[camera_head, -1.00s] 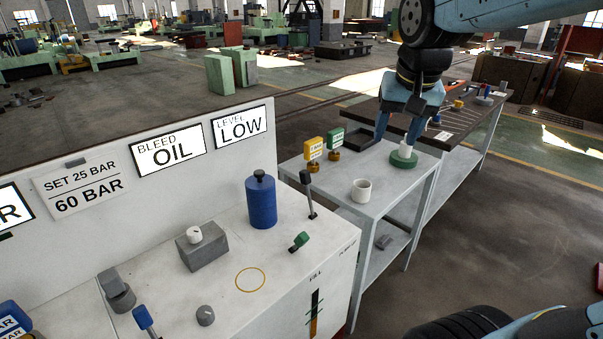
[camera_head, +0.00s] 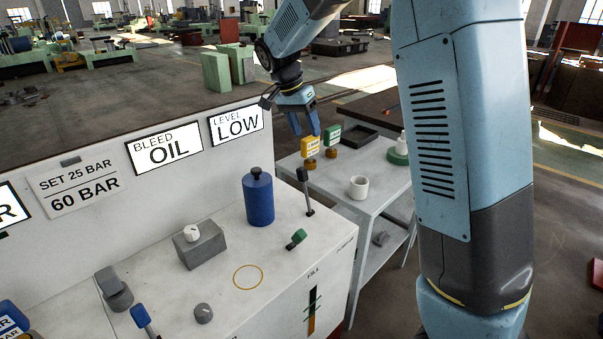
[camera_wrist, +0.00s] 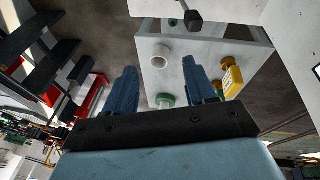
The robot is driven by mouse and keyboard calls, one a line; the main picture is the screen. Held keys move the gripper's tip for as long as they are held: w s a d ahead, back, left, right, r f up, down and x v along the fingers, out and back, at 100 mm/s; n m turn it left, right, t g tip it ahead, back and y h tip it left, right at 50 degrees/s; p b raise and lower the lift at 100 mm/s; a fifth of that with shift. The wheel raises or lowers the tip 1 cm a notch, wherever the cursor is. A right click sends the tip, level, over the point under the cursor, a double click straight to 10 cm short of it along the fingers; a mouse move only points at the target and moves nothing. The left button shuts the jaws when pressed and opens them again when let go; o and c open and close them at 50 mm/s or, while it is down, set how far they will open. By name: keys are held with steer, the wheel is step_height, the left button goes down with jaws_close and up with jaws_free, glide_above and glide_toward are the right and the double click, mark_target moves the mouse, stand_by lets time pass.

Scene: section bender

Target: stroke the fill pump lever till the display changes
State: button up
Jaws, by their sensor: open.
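The pump lever (camera_head: 306,191) is a dark upright rod with a black knob, standing at the back right of the white bench top beside the FILL marking. In the wrist view a black knob on a rod (camera_wrist: 193,20) shows at the top. The level display (camera_head: 236,125) reads LOW.
A blue canister (camera_head: 258,200) stands left of the lever, and a green-knobbed valve (camera_head: 296,239) in front of it. My arm covers the right side.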

steer(key=m+h, duration=0.1)
steer(key=h, duration=0.1)
glide_toward(299, 169)
step_height(299, 169, up, 3)
steer(key=f, duration=0.1)
steer(key=x, duration=1.3)
steer(key=shift+a+f, duration=0.3)
steer(key=shift+f, duration=0.1)
steer(key=shift+w, duration=0.1)
jaws_close()
